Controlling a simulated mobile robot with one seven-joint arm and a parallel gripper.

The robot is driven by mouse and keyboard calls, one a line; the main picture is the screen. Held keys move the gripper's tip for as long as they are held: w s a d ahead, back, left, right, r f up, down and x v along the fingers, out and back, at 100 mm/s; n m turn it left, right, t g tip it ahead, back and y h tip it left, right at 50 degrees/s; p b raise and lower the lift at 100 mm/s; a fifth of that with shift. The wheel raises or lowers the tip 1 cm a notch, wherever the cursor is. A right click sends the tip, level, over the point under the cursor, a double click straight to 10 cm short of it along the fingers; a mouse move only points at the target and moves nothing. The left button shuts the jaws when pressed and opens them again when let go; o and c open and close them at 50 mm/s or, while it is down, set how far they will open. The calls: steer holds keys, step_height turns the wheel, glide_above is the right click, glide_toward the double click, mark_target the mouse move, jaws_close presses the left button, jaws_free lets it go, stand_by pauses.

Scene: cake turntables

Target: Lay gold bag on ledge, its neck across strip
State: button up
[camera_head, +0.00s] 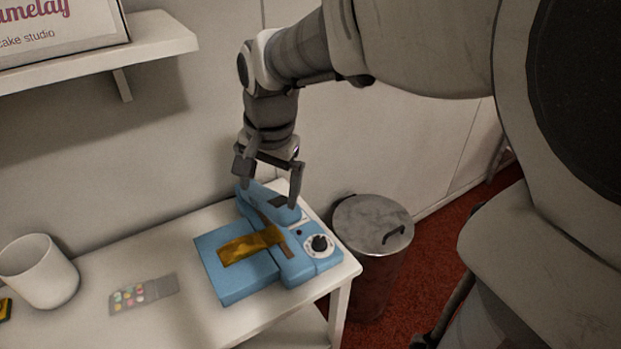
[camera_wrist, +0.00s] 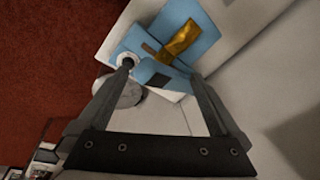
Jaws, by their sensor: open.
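The gold bag (camera_head: 248,245) lies on the front ledge (camera_head: 240,286) of a blue sealer (camera_head: 317,264). Its narrow end reaches right, to the brown strip (camera_head: 285,249) beside the sealer's lever arm (camera_head: 268,205). In the wrist view the gold bag (camera_wrist: 182,40) lies on the blue ledge, with one end close to the brown strip (camera_wrist: 149,48); I cannot tell exactly how far it crosses. My gripper (camera_head: 270,200) is open above the lever arm, its fingers on either side.
The sealer stands at the right end of a white table (camera_head: 180,315). A white cup (camera_head: 40,275) and a card with coloured dots (camera_head: 143,293) are to the left. A lidded metal bin (camera_head: 370,250) stands right of the table. A wall shelf (camera_head: 150,40) is at upper left.

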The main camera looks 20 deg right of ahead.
steer(key=s+d+r+n+t, duration=0.1)
steer(key=s+d+n, duration=0.1)
steer(key=s+n, duration=0.2)
steer(key=s+d+r+n+t, duration=0.2)
steer(key=s+n, duration=0.2)
steer(key=s, duration=0.6)
steer(key=shift+r, duration=0.15)
